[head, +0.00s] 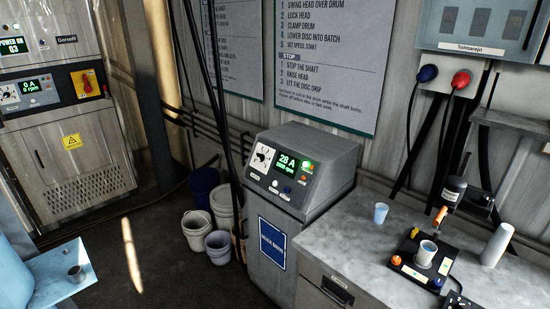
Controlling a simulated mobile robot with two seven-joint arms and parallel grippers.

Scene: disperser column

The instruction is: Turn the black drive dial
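A grey console (300,172) stands at the middle, at the left end of the bench. A dark dial (263,156) sits on a white plate on its sloped face, left of a green display (287,163) that reads 28 A with a small, blurred line below. A second, similar dial (9,95) is on the grey cabinet at the far left, beside a display (29,86) reading 0 A, 0 rpm. I cannot tell from labels which one is the drive dial. Neither of my grippers is in view, and nothing touches either dial.
Buckets (198,231) stand on the floor left of the console. A red rotary switch (87,84) is on the cabinet. The bench (375,263) holds cups and a small black device (404,262). A light blue metal part (60,284) juts in at lower left. Floor between is open.

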